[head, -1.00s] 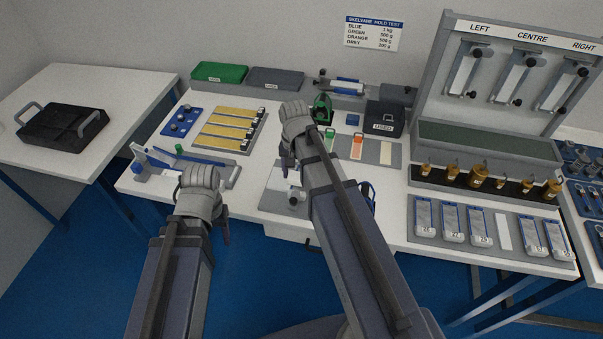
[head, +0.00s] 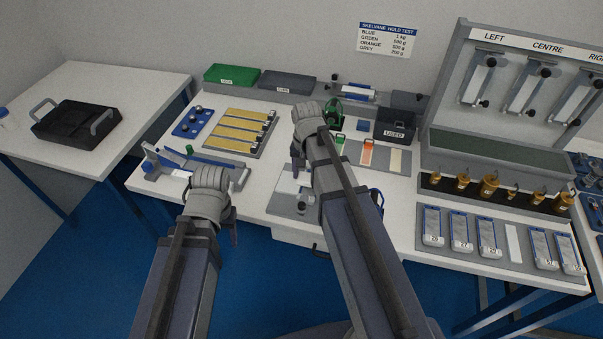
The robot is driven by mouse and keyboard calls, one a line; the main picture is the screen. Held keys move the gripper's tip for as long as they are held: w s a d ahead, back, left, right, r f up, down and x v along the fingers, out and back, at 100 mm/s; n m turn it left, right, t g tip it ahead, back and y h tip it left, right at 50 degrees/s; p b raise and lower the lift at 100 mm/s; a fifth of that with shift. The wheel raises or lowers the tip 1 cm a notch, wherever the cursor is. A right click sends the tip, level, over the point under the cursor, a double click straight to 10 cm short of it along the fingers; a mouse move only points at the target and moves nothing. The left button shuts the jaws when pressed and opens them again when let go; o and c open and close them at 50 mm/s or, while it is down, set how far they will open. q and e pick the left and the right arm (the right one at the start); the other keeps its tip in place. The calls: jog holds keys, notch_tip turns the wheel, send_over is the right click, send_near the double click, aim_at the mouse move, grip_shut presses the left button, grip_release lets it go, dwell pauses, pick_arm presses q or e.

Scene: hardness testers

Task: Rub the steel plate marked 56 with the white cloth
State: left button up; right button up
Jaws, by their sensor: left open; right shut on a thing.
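Several steel plates in blue-edged holders stand in a grey tray (head: 480,250) at the right; their small marks are too blurred to read surely, so I cannot pick out 56. A narrow white strip (head: 514,243) lies among them. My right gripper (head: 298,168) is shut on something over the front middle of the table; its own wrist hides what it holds. A pale flat piece (head: 292,184) shows below it on a grey mat (head: 277,205). I cannot make out a white cloth for certain. My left gripper (head: 232,232) is open and empty at the table's front edge, its jaws partly hidden.
A blue-and-grey device (head: 195,165) lies behind my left gripper. Brass strips (head: 240,130), a black USED box (head: 396,125) and coloured cards (head: 367,155) stand farther back.

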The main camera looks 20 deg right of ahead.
jog(key=shift+s+d, duration=0.55)
jog(key=shift+d, duration=0.25)
jog(key=shift+s+d+f, duration=0.1)
jog(key=shift+s+d, duration=0.8)
jog(key=shift+d, duration=0.3)
jog(key=shift+d, duration=0.1)
jog(key=shift+w, duration=0.1)
jog(key=shift+w+a, duration=0.4)
jog(key=shift+a, duration=0.3)
jog(key=shift+w+a, duration=0.4)
jog(key=shift+a, duration=0.3)
jog(key=shift+w+a, duration=0.45)
jog(key=shift+a, duration=0.2)
jog(key=shift+w+a, duration=0.45)
jog(key=shift+a, duration=0.2)
